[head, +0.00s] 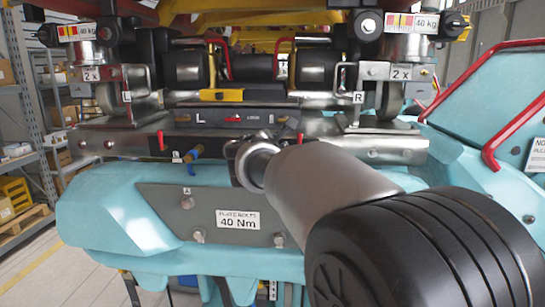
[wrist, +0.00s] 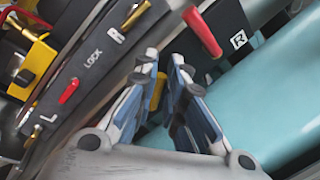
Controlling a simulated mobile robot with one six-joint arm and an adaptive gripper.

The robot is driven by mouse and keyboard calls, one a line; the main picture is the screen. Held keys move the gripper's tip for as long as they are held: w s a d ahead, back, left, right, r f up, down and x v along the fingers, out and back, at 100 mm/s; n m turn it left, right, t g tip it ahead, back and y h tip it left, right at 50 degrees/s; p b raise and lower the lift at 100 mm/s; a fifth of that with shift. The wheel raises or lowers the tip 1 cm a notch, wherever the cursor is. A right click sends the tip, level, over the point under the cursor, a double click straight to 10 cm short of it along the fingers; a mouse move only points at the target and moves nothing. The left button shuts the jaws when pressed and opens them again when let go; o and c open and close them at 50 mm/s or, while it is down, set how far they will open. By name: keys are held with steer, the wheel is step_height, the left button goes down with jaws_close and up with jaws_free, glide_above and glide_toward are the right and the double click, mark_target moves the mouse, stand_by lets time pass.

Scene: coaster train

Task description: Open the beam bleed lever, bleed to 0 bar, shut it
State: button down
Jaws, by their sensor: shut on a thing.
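In the wrist view, my gripper (wrist: 166,64) has its blue and grey fingers close together around a narrow yellow lever (wrist: 157,92). Only a small part of the yellow lever shows between the fingers; its pivot and angle are hidden. In the head view my own arm covers the gripper's fingertips and this spot on the steel beam (head: 120,142). A red handle (wrist: 203,32) next to an R plate stands beside the fingers in the wrist view, apart from them. No pressure reading can be made out.
A dark panel (head: 262,117) marked L has a small red lever (head: 233,119). Another red handle (head: 160,140) and a brass and blue fitting (head: 188,155) sit left of my arm. The turquoise body (head: 110,215) and red rails (head: 490,150) are close by.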

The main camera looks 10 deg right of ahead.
steer(key=m+b, duration=0.1)
steer(key=b, duration=0.1)
steer(key=f+m+y+b, duration=0.1)
steer(key=m, duration=0.1)
steer(key=shift+s+d+f+b, duration=0.1)
steer(key=shift+d+f+b, duration=0.2)
steer(key=shift+d+b, duration=0.1)
steer(key=shift+f+m+y+b, duration=0.2)
steer(key=shift+f+m+b, duration=0.05)
steer(key=shift+m+b, duration=0.5)
steer(key=shift+f+m+y+b, duration=0.2)
steer(key=shift+m+b, duration=0.45)
steer(key=shift+b, duration=0.1)
steer(key=c, duration=1.7)
jaws_free()
steer(key=shift+s, duration=0.15)
steer(key=v, duration=1.1)
steer(key=shift+s+a, duration=0.1)
steer(key=shift+s, duration=0.3)
